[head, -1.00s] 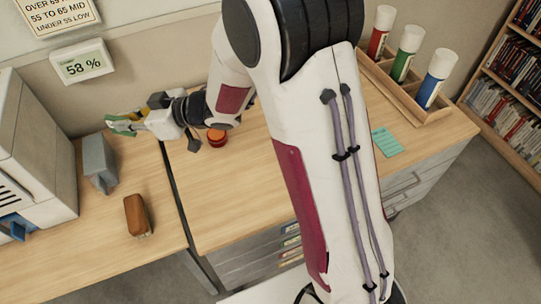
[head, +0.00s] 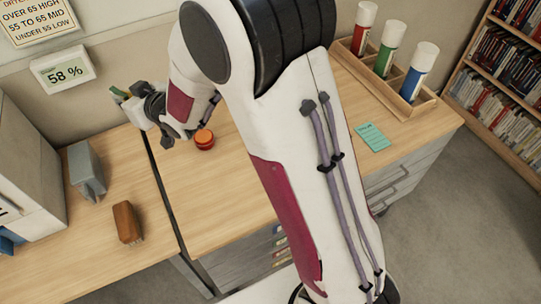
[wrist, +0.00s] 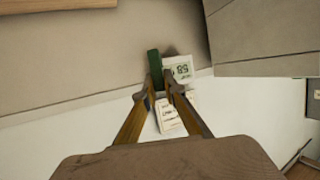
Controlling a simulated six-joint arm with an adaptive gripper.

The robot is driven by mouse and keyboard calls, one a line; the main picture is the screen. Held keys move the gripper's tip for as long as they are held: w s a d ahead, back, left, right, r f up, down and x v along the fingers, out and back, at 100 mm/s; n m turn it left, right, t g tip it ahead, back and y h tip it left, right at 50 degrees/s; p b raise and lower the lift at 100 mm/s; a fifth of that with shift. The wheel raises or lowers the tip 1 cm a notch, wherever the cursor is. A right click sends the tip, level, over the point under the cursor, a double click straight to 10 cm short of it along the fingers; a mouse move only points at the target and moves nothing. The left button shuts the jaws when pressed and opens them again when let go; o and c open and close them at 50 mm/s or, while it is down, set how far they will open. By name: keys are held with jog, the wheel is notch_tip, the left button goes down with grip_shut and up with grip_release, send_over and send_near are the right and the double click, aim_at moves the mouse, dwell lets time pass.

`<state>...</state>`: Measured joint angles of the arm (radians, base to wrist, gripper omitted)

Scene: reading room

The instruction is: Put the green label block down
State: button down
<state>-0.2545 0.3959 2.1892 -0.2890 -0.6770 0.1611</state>
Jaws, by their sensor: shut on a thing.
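The green label block (wrist: 154,66) shows in the wrist view at the tips of my fingers. My gripper (wrist: 160,86) is shut on it. In the head view, my gripper (head: 124,97) is at the upper left, raised above the back of the desks near the wall. A small green part of the block (head: 117,92) shows at its tip there. The rest of the block is hidden by the gripper.
A humidity display (head: 64,69) reading 58 % hangs on the wall close by. A red and orange round object (head: 204,140), a grey object (head: 86,170) and a brown block (head: 127,222) stand on the desks. A wooden rack (head: 400,93) holds red, green and blue bottles.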

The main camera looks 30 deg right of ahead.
jog(key=d+f+m+h, duration=0.2)
jog(key=d+m+h, duration=0.75)
jog(key=d, duration=0.45)
jog(key=s+d+f+m+g+h, duration=0.3)
jog(key=s+d+m+h, duration=0.1)
jog(key=s+d, duration=0.3)
jog(key=s+d+f+m+g+h, duration=0.4)
jog(key=s+d, duration=0.4)
jog(key=s, duration=0.2)
jog(key=shift+d+f+m+h, duration=0.2)
jog(key=shift+d+m+h, duration=0.1)
jog(key=shift+m+h, duration=0.45)
jog(key=shift+f, duration=2.95)
jog(key=shift+f, duration=2.05)
